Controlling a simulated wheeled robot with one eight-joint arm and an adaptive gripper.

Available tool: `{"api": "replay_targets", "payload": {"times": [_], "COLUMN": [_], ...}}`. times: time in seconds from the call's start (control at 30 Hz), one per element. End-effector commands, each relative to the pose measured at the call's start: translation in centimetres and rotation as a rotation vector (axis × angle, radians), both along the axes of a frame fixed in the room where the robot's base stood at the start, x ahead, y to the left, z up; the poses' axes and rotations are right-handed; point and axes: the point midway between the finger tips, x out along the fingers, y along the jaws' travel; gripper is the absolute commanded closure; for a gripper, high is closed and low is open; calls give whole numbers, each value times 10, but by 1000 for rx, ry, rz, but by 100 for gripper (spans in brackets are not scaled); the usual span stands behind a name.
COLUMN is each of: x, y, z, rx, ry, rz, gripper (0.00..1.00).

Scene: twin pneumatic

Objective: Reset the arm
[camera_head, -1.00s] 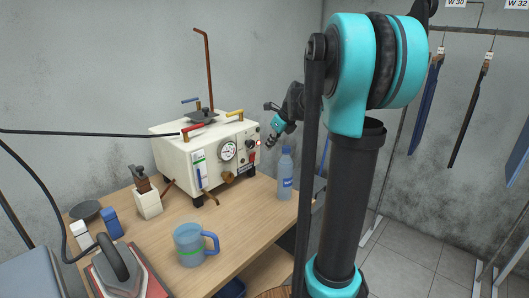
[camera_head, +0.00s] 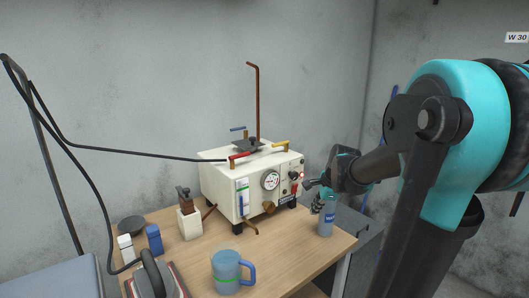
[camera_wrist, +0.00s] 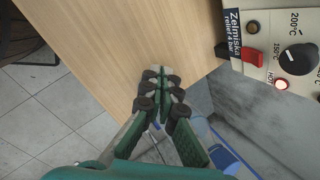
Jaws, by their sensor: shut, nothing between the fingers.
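The machine's panel, with a red switch (camera_wrist: 253,57), a black knob (camera_wrist: 299,58) and a lit HOT lamp (camera_wrist: 281,84), is at the upper right there. How far the fingers are from the bottle is hard to tell.
A blue mug (camera_head: 227,270), an iron (camera_head: 152,277) and small bottles stand on the table's front left. A black hose (camera_head: 120,152) runs to the machine. A grey wall is behind, and tiled floor (camera_wrist: 60,120) shows past the table edge.

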Motion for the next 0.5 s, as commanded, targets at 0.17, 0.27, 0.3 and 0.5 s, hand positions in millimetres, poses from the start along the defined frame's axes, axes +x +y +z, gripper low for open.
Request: {"api": "replay_targets", "payload": {"times": [0.17, 0.27, 0.3, 0.5], "x": [-60, -92, -105, -161], "y": [4, 4, 4, 0], "z": [-36, -56, -64, -99], "rx": [-223, -346, -395, -603], "ry": [-65, -93, -102, -133], "rz": [410, 645, 739, 1160], "gripper": [100, 100, 100, 100]}}
